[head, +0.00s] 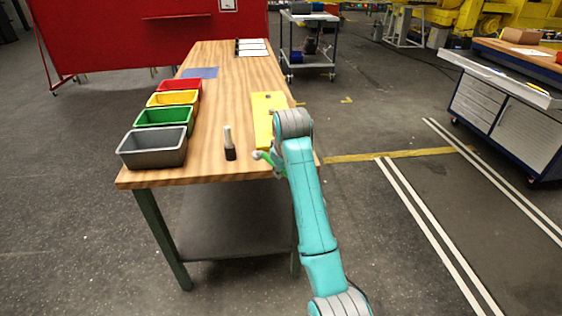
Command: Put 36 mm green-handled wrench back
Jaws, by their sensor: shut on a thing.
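A wrench (263,156) with a pale metal head and a green handle shows at the near edge of the workbench, to the left of my arm. My gripper (279,157) is mostly hidden behind my arm's wrist and is shut on the wrench. The wrench's head points left, and the far part of its handle is hidden. A yellow board (262,105) lies flat on the bench just beyond my wrist, with small dark spots on it. My wrist covers its near right part. Whether the wrench touches the bench is unclear.
A dark-based, pale-topped bottle (229,143) stands left of the wrench. Grey (152,153), green (163,123), yellow and red bins line the bench's left edge. A blue sheet (200,73) lies farther back. The wooden bench top (222,95) is clear in the middle.

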